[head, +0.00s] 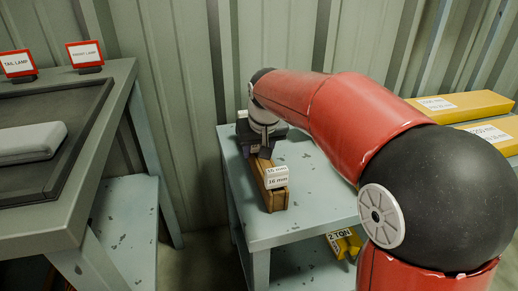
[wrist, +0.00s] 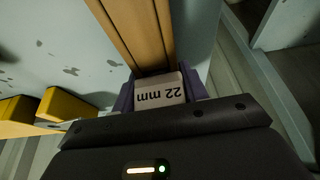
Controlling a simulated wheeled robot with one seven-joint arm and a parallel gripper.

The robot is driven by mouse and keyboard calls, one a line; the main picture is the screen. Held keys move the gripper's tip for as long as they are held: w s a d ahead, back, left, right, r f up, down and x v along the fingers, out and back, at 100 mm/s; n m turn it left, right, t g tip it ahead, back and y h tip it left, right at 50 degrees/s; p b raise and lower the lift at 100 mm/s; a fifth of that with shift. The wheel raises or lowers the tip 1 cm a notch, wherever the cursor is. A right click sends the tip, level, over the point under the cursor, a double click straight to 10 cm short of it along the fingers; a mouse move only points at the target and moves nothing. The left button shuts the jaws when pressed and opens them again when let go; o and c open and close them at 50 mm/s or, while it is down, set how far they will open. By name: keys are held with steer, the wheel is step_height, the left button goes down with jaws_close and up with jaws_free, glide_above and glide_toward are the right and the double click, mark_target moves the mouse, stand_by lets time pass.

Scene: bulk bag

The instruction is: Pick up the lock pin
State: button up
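No lock pin can be made out in either view. A narrow wooden rack (head: 273,196) lies on the small grey-blue table, with white size labels (head: 277,178) at its near end. My gripper (head: 262,151) is low over the rack's far part. In the wrist view, the rack (wrist: 138,30) runs up from a white tag reading "22 mm" (wrist: 160,91). The purple fingers of my gripper (wrist: 160,88) stand apart on either side of this tag. I see no pin between them; the gripper body hides what lies below the tag.
The small table (head: 315,205) has bare room right of the rack. A yellow "2 TON" item (head: 345,243) sits on its lower shelf. Long yellow labelled pieces (head: 460,106) lie at the right. A bench (head: 95,145) with a dark tray and red-framed signs (head: 85,54) stands left.

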steer(key=c, duration=0.4)
steer(key=shift+c, duration=0.2)
step_height(320, 180, up, 20)
steer(key=p, duration=0.4)
